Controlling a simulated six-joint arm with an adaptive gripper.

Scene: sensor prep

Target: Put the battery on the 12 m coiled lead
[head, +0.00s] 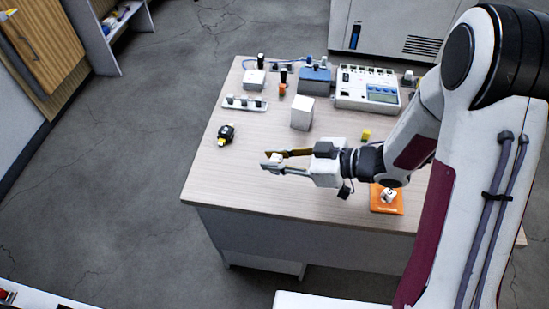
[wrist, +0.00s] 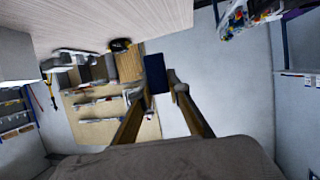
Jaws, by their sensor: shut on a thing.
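My gripper (head: 275,160) is over the front left part of the table, held above it. It is shut on a small block, which I take to be the battery; in the wrist view the block (wrist: 157,75) looks dark blue and sits between the fingertips. In the head view the fingers mostly hide it and only a pale bit shows. A black coil with yellow and white marks, which I take to be the 12 m coiled lead (head: 226,133), lies on the table left of and beyond my gripper. It also shows in the wrist view (wrist: 120,45), apart from the held block.
A white box (head: 302,113) stands upright behind my gripper. A white strip with several dark knobs (head: 244,103) lies beyond the coil. A white instrument (head: 367,90) and a blue box (head: 314,80) stand at the back. An orange mat (head: 380,208) lies right. The front left tabletop is clear.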

